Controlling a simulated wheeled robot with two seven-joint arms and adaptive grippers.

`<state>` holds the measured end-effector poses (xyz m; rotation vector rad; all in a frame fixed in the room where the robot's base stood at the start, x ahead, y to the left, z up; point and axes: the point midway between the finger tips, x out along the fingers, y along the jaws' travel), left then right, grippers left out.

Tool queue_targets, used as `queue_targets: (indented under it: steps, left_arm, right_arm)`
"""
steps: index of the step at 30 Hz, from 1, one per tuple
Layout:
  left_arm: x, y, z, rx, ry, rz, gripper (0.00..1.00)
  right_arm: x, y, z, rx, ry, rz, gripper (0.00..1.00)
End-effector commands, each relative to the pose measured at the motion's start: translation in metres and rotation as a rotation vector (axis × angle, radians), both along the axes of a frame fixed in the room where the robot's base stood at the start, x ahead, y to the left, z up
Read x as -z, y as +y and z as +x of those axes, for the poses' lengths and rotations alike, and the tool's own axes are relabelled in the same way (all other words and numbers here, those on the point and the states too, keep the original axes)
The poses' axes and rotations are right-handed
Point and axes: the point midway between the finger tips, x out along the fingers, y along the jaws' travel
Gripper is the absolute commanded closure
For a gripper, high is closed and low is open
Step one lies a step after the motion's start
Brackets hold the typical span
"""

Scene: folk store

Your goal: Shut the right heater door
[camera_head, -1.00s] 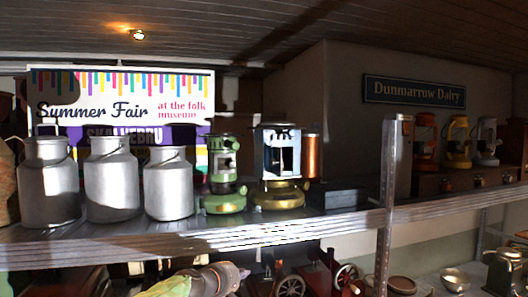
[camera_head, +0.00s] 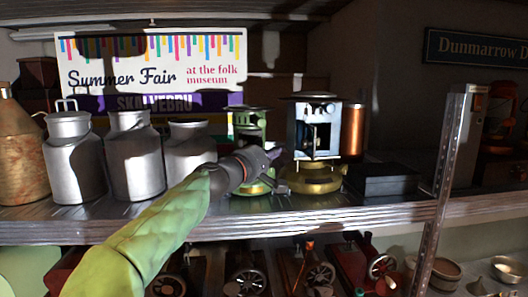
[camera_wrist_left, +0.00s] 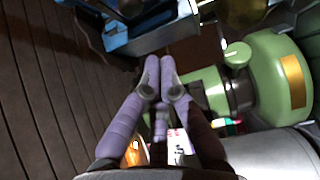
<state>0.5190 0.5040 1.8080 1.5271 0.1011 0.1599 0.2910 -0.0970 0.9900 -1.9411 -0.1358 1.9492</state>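The right heater (camera_head: 300,142) is pale blue with a dark top and a brass base (camera_head: 318,181), standing upright on the shelf. My right gripper is out of view.
Several metal milk cans (camera_head: 134,155) stand left of the heaters. A copper cylinder (camera_head: 353,130) and a black box (camera_head: 384,180) are to the right. A metal shelf post (camera_head: 444,150) rises further right. Machines with wheels sit on the shelf below.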

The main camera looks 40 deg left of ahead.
Motion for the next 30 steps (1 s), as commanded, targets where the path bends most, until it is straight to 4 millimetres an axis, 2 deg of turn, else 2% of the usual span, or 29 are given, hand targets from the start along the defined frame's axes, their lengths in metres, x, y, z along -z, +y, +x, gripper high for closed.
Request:
queue_targets:
  steps: [4, 12, 30]
  left_arm:
    - [-0.004, 0.005, 0.027, 0.000, -0.001, 0.000, 1.00]
    - [-0.005, -0.015, 0.054, 0.001, -0.001, -0.001, 1.00]
    - [-0.004, -0.018, 0.060, 0.001, -0.002, 0.001, 1.00]
  right_arm:
    - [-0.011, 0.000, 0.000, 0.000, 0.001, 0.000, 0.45]
    - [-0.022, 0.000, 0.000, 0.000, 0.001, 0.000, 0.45]
    - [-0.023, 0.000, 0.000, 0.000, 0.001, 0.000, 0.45]
